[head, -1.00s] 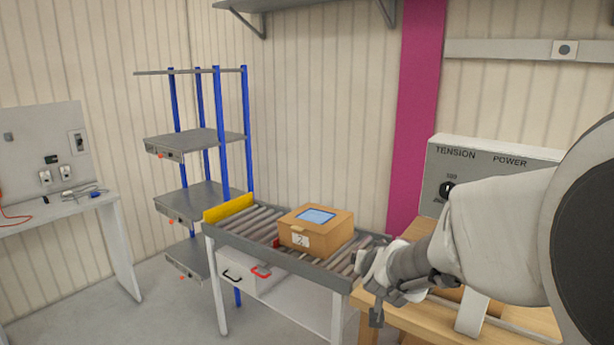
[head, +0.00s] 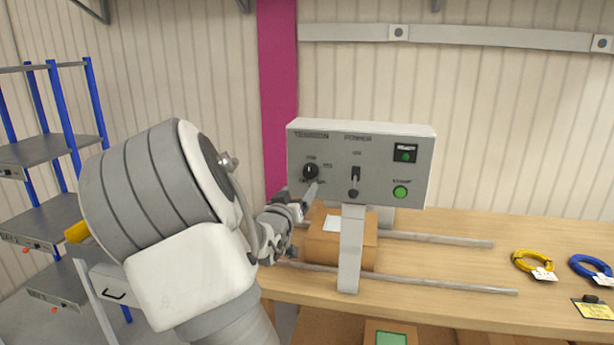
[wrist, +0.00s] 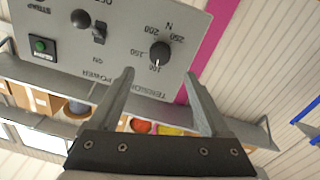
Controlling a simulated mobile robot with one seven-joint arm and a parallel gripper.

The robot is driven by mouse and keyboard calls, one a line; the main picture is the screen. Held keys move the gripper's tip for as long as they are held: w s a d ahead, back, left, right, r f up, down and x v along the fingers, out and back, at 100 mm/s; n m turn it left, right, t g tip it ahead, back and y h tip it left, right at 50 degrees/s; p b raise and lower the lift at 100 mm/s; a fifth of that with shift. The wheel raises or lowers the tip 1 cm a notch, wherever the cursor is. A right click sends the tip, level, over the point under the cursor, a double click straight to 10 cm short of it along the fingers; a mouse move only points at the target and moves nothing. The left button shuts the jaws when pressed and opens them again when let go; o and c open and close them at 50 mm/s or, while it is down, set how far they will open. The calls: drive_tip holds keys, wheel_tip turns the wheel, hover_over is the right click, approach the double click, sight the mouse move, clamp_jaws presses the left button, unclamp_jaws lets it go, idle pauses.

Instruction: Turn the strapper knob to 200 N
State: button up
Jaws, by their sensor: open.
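The strapper panel (head: 420,170) is a grey box above the wooden bench. Its dark round tension knob (head: 311,171) sits at the left of the panel face. In the wrist view the knob (wrist: 161,52) appears upside down, among the marks 100, 150, 200 and 250 N. Its white pointer line seems to point at 100. My gripper (wrist: 159,76) is open and empty, its two fingers spread towards the panel below the knob in the picture. They look apart from the knob. In the head view my gripper (head: 308,194) is just below the knob, partly hidden by my wrist.
A power switch (head: 355,175) and a green button (head: 400,192) are right of the knob. A cardboard box (head: 325,247) sits under the panel, beside a grey upright (head: 351,255). Yellow (head: 530,260) and blue (head: 585,268) cable coils lie at the bench's right.

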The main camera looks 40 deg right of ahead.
sight(309, 175)
drive_tip(key=p+x, duration=0.1)
drive_tip(key=x, duration=0.9)
drive_tip(key=shift+w+d, duration=0.1)
clamp_jaws()
